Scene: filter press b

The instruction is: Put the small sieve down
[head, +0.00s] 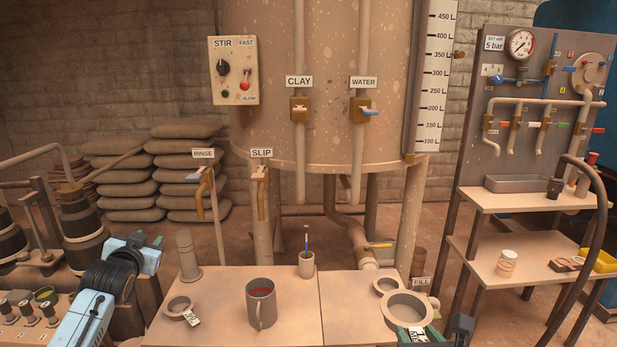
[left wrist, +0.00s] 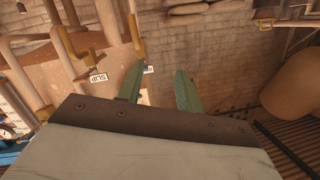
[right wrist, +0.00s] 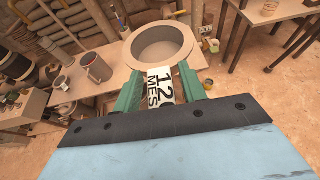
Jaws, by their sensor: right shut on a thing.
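The small sieve (head: 408,306), a round tan ring with a 120 mesh tag, is at the right front of the table. It also shows in the right wrist view (right wrist: 162,63), with the tag between the green fingers. My right gripper (head: 418,333) is shut on its tag end. I cannot tell whether the sieve touches the tabletop. Another sieve (head: 179,304) with a tag lies at the table's left. My left gripper (head: 148,240) is raised at the left; in the left wrist view its fingers (left wrist: 158,90) are apart and empty.
A mug (head: 261,303) with red contents and a small cup (head: 306,265) stand on the table (head: 225,282). A smaller ring (head: 387,285) is just behind the held sieve. A tank with valves stands behind; a shelf (head: 530,193) is at the right.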

